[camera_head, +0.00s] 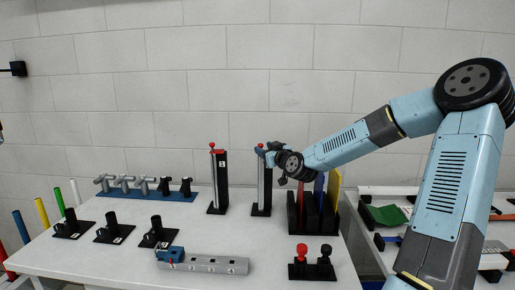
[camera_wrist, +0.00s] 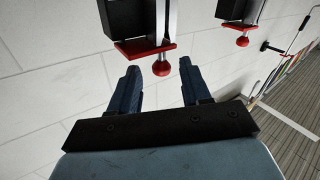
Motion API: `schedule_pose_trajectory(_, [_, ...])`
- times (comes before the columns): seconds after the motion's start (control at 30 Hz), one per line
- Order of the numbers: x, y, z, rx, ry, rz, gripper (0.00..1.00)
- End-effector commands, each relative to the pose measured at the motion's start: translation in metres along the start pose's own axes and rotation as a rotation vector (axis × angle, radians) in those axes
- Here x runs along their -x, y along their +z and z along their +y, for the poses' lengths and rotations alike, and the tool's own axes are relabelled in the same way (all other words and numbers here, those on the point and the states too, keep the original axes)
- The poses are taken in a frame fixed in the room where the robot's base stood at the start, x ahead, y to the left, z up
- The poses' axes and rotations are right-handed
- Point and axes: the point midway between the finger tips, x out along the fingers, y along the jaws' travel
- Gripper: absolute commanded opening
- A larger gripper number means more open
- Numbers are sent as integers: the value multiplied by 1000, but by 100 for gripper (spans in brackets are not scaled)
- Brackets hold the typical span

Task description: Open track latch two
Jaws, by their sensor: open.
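Two upright black track latches with silver rails stand at the back of the table. The left latch (camera_head: 218,182) has a red knob on top and a small white label. The second latch (camera_head: 262,187) stands to its right, its top partly hidden by my gripper (camera_head: 272,152). In the wrist view my gripper (camera_wrist: 159,72) is open, its two dark blue fingers on either side of a red ball knob (camera_wrist: 161,69). The knob sits under a red plate (camera_wrist: 148,49) on the near latch. I cannot tell whether a finger touches it. The other latch's knob (camera_wrist: 242,41) is farther right.
A black holder with colored panels (camera_head: 333,195) stands just right of the second latch. Red and black knobs (camera_head: 313,262), a grey numbered block (camera_head: 215,265) and several black fixtures (camera_head: 112,230) occupy the table front. The white brick wall (camera_head: 230,90) is behind.

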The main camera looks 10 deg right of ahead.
Motion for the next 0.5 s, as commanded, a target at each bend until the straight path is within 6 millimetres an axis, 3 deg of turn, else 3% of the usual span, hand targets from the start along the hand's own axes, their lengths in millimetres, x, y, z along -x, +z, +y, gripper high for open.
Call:
schedule_pose_trajectory(0.2, [-27, 0, -1, -3, -1, 1, 47])
schedule_pose_trajectory(0.5, [-39, 0, -1, -1, -1, 0, 47])
